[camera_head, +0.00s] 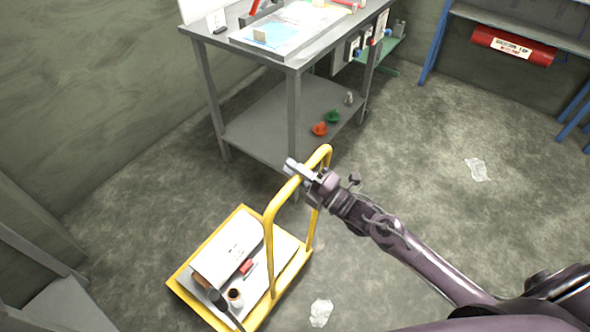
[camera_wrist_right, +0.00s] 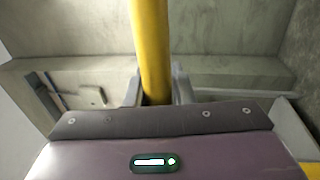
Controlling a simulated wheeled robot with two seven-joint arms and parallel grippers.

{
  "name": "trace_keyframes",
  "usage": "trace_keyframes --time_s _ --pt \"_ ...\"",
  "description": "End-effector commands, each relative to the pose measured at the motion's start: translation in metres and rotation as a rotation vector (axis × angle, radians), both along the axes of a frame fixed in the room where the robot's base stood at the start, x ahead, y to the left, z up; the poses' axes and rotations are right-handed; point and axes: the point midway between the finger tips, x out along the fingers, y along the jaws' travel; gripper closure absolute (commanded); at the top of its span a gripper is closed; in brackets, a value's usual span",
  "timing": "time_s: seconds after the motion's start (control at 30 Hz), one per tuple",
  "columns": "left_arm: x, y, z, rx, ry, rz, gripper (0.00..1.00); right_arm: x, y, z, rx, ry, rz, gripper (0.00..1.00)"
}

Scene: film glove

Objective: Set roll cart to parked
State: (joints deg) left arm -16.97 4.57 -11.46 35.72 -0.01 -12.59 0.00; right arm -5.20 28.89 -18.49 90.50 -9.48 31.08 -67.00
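The roll cart (camera_head: 187,283) is a yellow-framed platform trolley on the floor at the lower middle of the head view. Its yellow push handle (camera_head: 270,240) rises at the right side of the platform. My right gripper (camera_head: 297,171) is at the top bar of this handle. In the right wrist view the yellow bar (camera_wrist_right: 150,45) runs between the fingers of the gripper (camera_wrist_right: 158,90), which appear to press on it from both sides. My left gripper is not in view. The cart's wheels are hidden.
The cart carries a white box (camera_head: 228,250), a small red item (camera_head: 246,267) and a dark cup (camera_head: 235,295). A grey workbench (camera_head: 290,62) stands just behind it. Crumpled scraps (camera_head: 321,312) (camera_head: 477,169) lie on the floor. Open floor stretches to the right.

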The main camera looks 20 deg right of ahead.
Motion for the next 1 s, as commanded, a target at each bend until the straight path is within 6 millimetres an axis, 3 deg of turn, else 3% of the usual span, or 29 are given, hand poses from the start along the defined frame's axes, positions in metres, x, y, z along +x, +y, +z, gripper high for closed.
trace_keyframes --time_s 0.13,0.57,1.0 --pt "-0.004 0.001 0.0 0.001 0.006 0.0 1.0 0.0 0.0 0.0 -0.001 0.001 0.0 1.0" --pt "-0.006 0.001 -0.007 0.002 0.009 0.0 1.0 0.006 0.005 -0.002 0.0 0.001 0.0 1.0" --pt "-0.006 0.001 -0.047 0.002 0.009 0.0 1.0 0.055 0.043 -0.003 0.002 -0.005 0.0 1.0"
